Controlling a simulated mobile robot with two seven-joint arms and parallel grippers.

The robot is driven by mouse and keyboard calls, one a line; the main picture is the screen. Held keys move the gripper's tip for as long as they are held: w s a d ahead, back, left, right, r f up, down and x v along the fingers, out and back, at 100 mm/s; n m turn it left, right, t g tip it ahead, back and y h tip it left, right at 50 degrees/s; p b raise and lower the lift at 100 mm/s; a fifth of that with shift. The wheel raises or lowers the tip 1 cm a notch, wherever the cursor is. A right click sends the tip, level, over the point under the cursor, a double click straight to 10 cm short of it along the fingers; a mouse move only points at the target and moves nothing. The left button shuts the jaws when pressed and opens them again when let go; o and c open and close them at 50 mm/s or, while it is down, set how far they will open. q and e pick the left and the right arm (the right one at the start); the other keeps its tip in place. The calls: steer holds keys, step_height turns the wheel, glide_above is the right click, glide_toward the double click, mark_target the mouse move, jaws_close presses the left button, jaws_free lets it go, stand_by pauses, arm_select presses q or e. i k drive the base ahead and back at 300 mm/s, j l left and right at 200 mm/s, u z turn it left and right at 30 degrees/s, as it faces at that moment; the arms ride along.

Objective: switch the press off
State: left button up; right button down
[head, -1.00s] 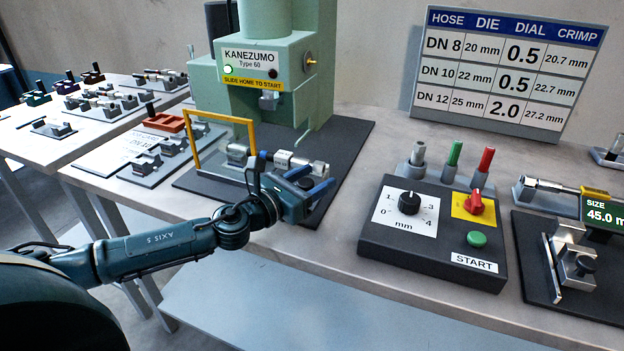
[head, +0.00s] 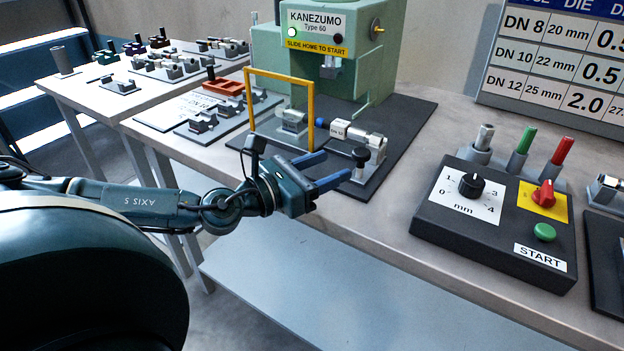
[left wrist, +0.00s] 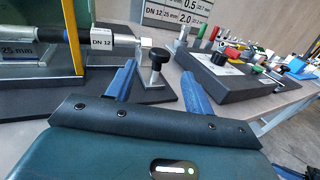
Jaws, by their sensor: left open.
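The green press (head: 330,50) labelled KANEZUMO Type 60 stands at the back of the bench with a lit white lamp on its front. The control box (head: 490,225) is to its right, with a black dial (head: 471,187), a red rotary switch (head: 543,194) on a yellow plate, and a green START button (head: 544,232). My left gripper (head: 335,170) is open and empty at the front of the press base, near a black-knobbed clamp (head: 361,160). Its blue fingers (left wrist: 155,88) also show in the left wrist view. My right gripper is not in view.
Grey, green and red posts (head: 520,150) stand behind the control box. Bench between press base and box is clear.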

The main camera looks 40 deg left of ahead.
mark_target(544, 197)
steer(key=k+j, duration=0.25)
steer(key=k, duration=0.2)
steer(key=k+j, duration=0.25)
steer(key=k, duration=0.25)
